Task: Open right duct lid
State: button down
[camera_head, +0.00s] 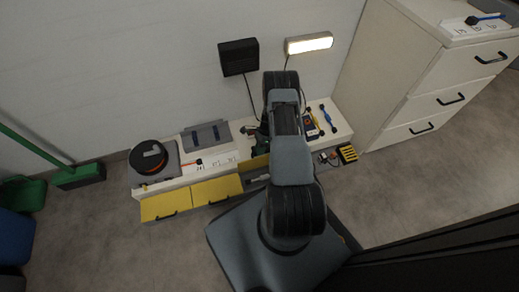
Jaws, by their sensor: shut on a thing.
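A low white bench (177,184) stands along the wall, with yellow lids on its front side. The left yellow lid (163,206) and the yellow lid beside it (217,190) each have a dark handle and look closed. A darker yellow panel (253,164) shows further right, partly behind my arm; I cannot tell whether it is open. The right part of the bench front is largely covered by my arm, so I cannot make out the right duct lid for certain. My gripper is hidden behind my own arm.
A black round object (148,157), a grey case (206,135) and small tools (329,118) lie on the bench top. A yellow-black item (348,153) is at its right front. A white drawer cabinet (431,90) stands right. Floor left of my base is clear.

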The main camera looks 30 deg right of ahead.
jog(key=shift+s+a+f, duration=0.2)
jog(key=shift+a, duration=0.05)
jog(key=c, duration=1.5)
grip_release()
jog(key=o, duration=0.3)
jog(key=shift+w+d+r, duration=0.1)
jog(key=shift+d, duration=0.05)
jog(key=shift+o, duration=0.2)
jog(key=shift+r, duration=0.1)
jog(key=p+v, duration=0.4)
jog(key=v, duration=0.9)
jog(key=shift+d+r, duration=0.2)
jog(key=shift+d, duration=0.1)
jog(key=shift+w, duration=0.1)
